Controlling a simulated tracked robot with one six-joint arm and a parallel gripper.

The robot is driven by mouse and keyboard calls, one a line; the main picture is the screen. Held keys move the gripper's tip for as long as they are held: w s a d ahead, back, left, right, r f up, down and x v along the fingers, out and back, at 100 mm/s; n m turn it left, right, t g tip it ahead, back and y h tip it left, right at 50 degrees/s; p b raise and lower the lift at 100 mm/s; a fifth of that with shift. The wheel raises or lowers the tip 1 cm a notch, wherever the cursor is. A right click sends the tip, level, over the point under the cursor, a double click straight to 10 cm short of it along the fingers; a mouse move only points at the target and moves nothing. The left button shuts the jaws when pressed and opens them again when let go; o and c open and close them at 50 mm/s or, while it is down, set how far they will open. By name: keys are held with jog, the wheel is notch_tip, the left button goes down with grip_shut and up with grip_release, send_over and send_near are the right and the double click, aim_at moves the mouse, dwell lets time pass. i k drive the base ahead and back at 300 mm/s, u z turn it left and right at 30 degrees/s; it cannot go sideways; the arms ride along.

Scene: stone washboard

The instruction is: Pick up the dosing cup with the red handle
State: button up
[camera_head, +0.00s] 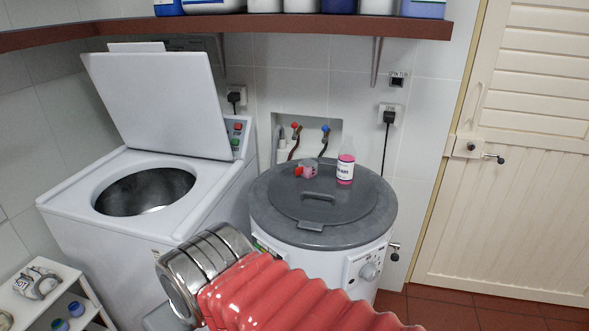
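The small dosing cup (309,171) is on the grey round lid of the spin dryer. Its red handle (298,171) points left. The cup body looks pale pink, and its exact pose is too small to tell. A clear bottle with pink liquid and a pink-and-white label (345,169) stands upright just right of the cup, with a small gap. My arm, with red bellows and a ribbed metal part, crosses the bottom of the view, in front of the dryer. No gripper fingers can be made out.
The spin dryer lid (350,220) has a raised grey handle (319,198) in front of the cup. The washer (75,200) at left has its lid up. Taps sit in a wall recess (340,130) behind. A brown shelf (300,24) with containers hangs above.

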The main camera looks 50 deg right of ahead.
aim_at(305, 170)
jog(key=i, duration=0.85)
jog(key=z, duration=0.05)
